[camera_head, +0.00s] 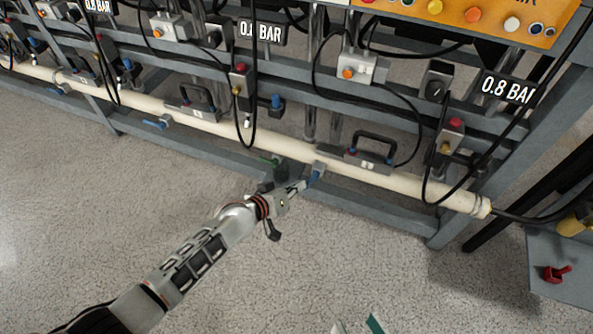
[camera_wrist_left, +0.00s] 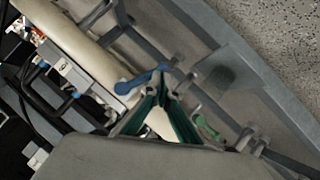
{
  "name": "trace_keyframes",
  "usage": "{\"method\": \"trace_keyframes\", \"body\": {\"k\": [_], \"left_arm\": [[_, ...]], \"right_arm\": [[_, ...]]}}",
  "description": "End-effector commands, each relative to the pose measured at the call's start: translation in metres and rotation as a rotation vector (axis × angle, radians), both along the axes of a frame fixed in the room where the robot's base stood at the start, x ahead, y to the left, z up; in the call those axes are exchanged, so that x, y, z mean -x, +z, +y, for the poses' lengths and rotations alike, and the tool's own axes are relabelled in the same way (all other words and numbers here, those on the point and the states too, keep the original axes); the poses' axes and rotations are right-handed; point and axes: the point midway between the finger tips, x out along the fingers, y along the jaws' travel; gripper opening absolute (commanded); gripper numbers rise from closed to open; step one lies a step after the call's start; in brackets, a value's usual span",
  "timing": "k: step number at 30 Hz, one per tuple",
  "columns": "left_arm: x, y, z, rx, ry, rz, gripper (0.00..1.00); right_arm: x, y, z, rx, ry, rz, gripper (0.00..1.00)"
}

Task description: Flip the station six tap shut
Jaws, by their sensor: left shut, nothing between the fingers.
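A tap with a blue lever (camera_head: 316,177) hangs under the cream pipe (camera_head: 240,130) beside my left gripper. The blue lever (camera_wrist_left: 146,77) also shows in the left wrist view, just past the fingertips. My left gripper (camera_head: 300,187) is shut and empty, its tips at or very near the lever; I cannot tell if they touch. A green-handled tap (camera_wrist_left: 206,128) shows right of the fingers in the left wrist view. I cannot read which tap is station six.
Another blue-levered tap (camera_head: 158,123) sits further left on the pipe. Black handles (camera_head: 374,142), cables and red-topped valve boxes (camera_head: 448,135) crowd the grey frame above. A grey lower rail (camera_head: 375,208) runs under the pipe. The floor in front is clear.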

Motion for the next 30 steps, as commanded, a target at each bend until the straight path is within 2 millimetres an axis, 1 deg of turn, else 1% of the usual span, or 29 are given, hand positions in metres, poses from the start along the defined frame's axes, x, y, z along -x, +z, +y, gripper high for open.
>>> {"method": "trace_keyframes", "body": {"k": [9, 17, 30], "left_arm": [[0.002, -0.004, -0.005, 0.002, 0.000, 0.002, 0.00], [0.001, -0.004, -0.005, 0.001, 0.000, 0.000, 0.00], [0.000, 0.012, -0.004, 0.000, 0.000, -0.005, 0.00]], "right_arm": [[0.000, -0.001, 0.001, -0.014, -0.009, 0.004, 0.40], [-0.001, 0.000, 0.000, -0.014, -0.011, 0.003, 0.40], [-0.008, 0.016, 0.000, -0.011, -0.008, -0.031, 0.40]]}}
